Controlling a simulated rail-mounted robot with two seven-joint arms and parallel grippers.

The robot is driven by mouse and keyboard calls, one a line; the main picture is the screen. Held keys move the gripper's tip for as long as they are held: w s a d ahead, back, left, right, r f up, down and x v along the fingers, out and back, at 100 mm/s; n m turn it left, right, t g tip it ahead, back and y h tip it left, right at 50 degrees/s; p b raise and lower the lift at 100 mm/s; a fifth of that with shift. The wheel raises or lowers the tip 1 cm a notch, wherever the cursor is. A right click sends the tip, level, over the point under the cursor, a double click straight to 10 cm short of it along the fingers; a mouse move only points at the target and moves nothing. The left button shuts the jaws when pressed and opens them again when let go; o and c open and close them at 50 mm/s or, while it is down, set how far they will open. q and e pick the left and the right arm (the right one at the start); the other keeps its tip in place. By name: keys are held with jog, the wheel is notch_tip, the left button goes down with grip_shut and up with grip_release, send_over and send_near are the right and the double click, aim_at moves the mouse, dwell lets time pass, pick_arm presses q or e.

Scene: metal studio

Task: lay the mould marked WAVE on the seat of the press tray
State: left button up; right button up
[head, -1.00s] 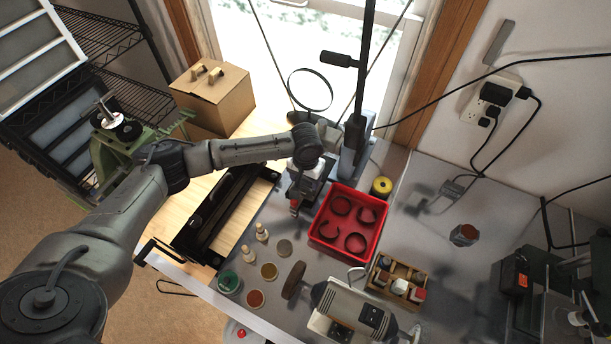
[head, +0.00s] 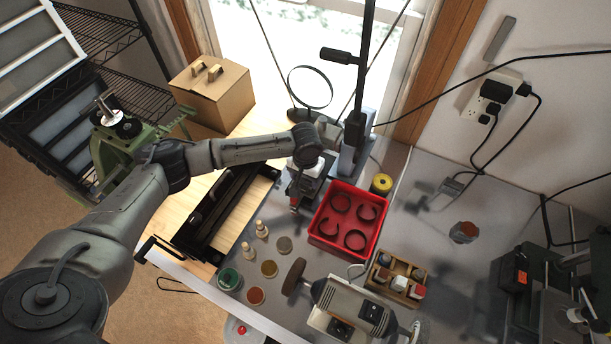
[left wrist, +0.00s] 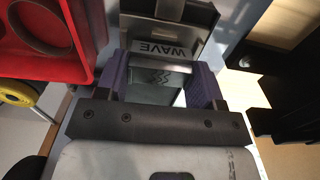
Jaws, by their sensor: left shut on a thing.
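My left gripper (head: 297,200) is low over the bench, just left of the red tray. In the left wrist view its two purple-lined fingers (left wrist: 162,82) are shut on a grey metal mould (left wrist: 160,72), which has a wavy mark on its face. The word WAVE reads upside down on a pale label (left wrist: 168,50) at the mould's far edge. A grey metal part lies just beyond the label. I cannot tell whether the mould touches anything below. I cannot make out the press tray's seat for certain. My right gripper is not in view.
A red tray (head: 318,238) with several dark rings stands right beside the left gripper. A yellow spool (head: 381,184), a polishing motor (head: 345,306) and a wooden rack (head: 385,287) are nearby. A dark machine (head: 520,270) stands at right. The bench between is mostly clear.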

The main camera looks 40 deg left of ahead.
pick_arm(q)
jog(key=shift+f, duration=0.2)
jog(key=o, duration=1.2)
jog(key=shift+o, duration=0.2)
